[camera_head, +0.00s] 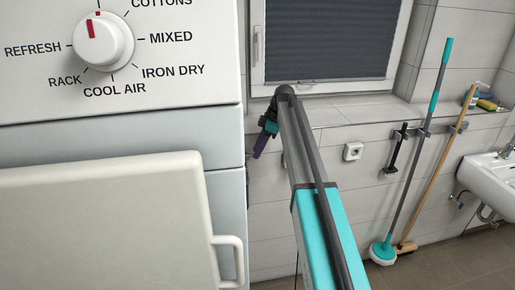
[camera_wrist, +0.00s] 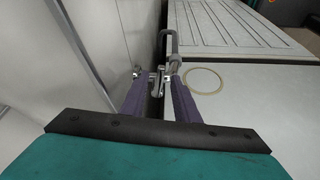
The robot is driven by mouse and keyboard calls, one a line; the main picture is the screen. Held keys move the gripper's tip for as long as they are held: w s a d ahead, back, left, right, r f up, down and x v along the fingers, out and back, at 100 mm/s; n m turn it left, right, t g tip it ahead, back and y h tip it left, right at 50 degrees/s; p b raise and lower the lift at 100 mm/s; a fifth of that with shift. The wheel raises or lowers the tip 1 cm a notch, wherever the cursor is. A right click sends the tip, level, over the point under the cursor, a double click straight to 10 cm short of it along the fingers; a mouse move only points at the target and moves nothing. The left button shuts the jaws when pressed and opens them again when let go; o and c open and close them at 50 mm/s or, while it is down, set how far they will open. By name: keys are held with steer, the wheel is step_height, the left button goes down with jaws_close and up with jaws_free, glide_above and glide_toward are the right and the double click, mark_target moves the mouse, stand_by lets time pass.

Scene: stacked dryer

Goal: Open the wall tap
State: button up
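The wall tap (camera_wrist: 157,84) is a small chrome fitting in the wrist view, just ahead of and between my fingers. A grey hose or pipe (camera_wrist: 169,44) rises beside it. My gripper (camera_wrist: 157,75) has two purple fingers standing apart, one on each side of the tap in the picture. I cannot tell whether either finger touches it. In the head view my gripper (camera_head: 266,136) is beside the dryer's right edge, pointing down. The tap is not visible in that view. The tap handle's angle is too small to tell.
The white dryer (camera_head: 120,140), with a dial (camera_head: 103,41) and door handle (camera_head: 230,262), fills the left of the head view. A window (camera_head: 325,40), mops (camera_head: 410,160) and a sink (camera_head: 490,180) are to the right. A white surface (camera_wrist: 245,100) lies right of my fingers.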

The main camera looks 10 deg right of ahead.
mark_target(251, 156)
steer(key=shift+f, duration=0.1)
jaws_close()
steer(key=shift+s, duration=0.15)
steer(key=s+a+m+t+h+b, duration=0.1)
steer(key=m, duration=0.3)
steer(key=s+a+m+t+b, duration=0.1)
steer(key=m+b, duration=0.1)
steer(key=m, duration=0.1)
steer(key=s+a+m+t+h+b, duration=0.1)
steer(key=s+m+b, duration=0.1)
steer(key=m, duration=0.2)
steer(key=shift+a+m+h, duration=0.3)
steer(key=shift+s+a+m+t+h, duration=0.15)
steer(key=shift+a+m+h, duration=0.2)
steer(key=shift+m, duration=0.4)
steer(key=shift+w+a+m+t+h, duration=0.1)
steer(key=shift+a+m+h, duration=0.2)
steer(key=shift+m, duration=0.4)
steer(key=shift+s+a+m+t+h, duration=0.15)
steer(key=shift+a+m+h, duration=0.15)
steer(key=shift+m, duration=0.45)
steer(key=shift+a, duration=0.1)
